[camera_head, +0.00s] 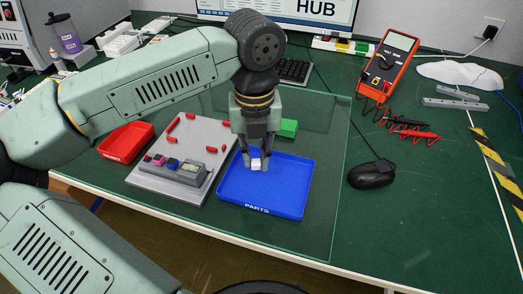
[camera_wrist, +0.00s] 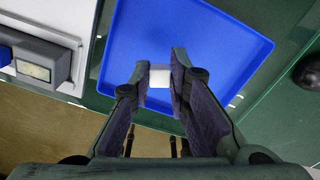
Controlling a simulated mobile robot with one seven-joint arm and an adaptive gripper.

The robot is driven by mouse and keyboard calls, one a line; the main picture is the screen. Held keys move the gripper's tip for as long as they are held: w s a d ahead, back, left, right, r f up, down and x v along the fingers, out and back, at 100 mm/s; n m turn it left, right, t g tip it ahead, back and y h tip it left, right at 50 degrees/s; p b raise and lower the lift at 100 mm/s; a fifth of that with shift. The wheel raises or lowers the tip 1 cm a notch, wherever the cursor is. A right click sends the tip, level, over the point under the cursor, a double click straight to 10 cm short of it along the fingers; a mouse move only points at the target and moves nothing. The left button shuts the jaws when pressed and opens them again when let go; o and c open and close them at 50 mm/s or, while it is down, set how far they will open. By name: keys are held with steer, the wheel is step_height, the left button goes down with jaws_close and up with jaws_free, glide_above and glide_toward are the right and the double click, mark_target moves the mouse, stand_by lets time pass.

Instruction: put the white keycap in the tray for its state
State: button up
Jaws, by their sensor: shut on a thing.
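The white keycap (camera_head: 256,164) is between the fingertips of my gripper (camera_head: 256,165), which is shut on it. It also shows between the fingers of my gripper (camera_wrist: 160,85) in the wrist view, as a small white block (camera_wrist: 160,78). They are over the blue tray (camera_head: 296,190) marked PARTS; its floor (camera_wrist: 220,40) fills the middle of the wrist view. I cannot tell the exact height above the tray floor. A red tray (camera_head: 126,141) lies at the left and a green tray or box (camera_head: 288,128) is partly hidden behind my gripper.
A grey test board (camera_head: 190,150) with red clips and a small display (camera_wrist: 33,70) stands left of the blue tray. A black mouse (camera_head: 371,174) lies at the right. A red multimeter (camera_head: 388,65) and its leads are farther back. A keyboard (camera_head: 294,71) is behind my gripper.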

steer(key=w, duration=0.1)
steer(key=w+d, duration=0.1)
steer(key=shift+w+f, duration=0.1)
steer(key=shift+w, duration=0.25)
steer(key=f+p, duration=0.1)
steer(key=f, duration=0.2)
steer(key=shift+w+f, duration=0.1)
steer(key=shift+w, duration=0.1)
steer(key=shift+f, duration=0.25)
steer(key=shift+f, duration=0.15)
steer(key=o, duration=0.7)
steer(key=shift+o, duration=0.2)
step_height(320, 180, up, 12)
steer(key=shift+r+b, duration=0.2)
steer(key=shift+b, duration=0.1)
